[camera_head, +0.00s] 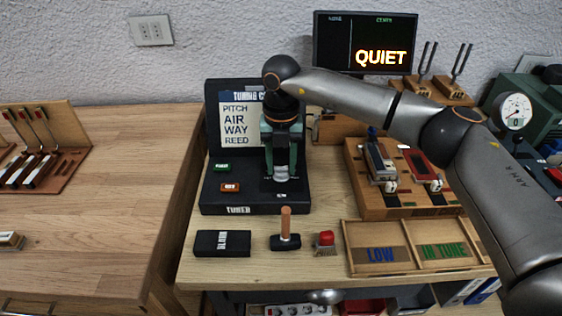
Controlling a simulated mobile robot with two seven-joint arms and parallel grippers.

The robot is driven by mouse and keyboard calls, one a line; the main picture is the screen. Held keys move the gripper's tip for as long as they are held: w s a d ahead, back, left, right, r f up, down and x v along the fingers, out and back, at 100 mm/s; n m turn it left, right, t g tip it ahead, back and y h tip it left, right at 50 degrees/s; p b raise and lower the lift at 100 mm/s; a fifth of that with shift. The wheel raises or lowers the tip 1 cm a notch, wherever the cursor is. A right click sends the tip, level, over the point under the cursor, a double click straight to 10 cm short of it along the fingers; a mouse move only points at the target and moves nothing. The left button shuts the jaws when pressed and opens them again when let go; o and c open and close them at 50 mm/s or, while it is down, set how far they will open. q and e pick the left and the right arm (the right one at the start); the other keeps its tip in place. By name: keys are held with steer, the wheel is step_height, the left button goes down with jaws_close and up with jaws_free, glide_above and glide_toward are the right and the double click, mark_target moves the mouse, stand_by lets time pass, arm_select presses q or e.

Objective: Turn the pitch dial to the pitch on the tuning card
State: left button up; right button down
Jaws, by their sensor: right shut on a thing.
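The tuner (212,201) is a dark box with a sloped face and an upright back. The tuning card (235,127) on its back shows the lines PITCH, AIR, WAY and REED. My right arm and gripper hide the card's right part, so the pitch value cannot be read. My right gripper (281,160) points down over the tuner's face and is shut on a pale grey knob (281,174), which appears to be the pitch dial. The dial's setting cannot be read. My left gripper is not in view.
Green (222,167) and orange (230,187) labelled pieces sit on the tuner's left face. A black block (222,243), a hammer (286,228) and a red-topped piece (325,241) lie in front. A screen (365,42) reads QUIET. A LOW/IN TUNE tray (412,268) is at right.

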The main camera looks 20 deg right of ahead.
mark_target(281, 167)
steer(key=shift+m, duration=0.7)
steer(key=shift+c, duration=2)
jaws_free()
step_height(281, 167, up, 12)
steer(key=shift+r, duration=0.25)
steer(key=shift+s, duration=0.1)
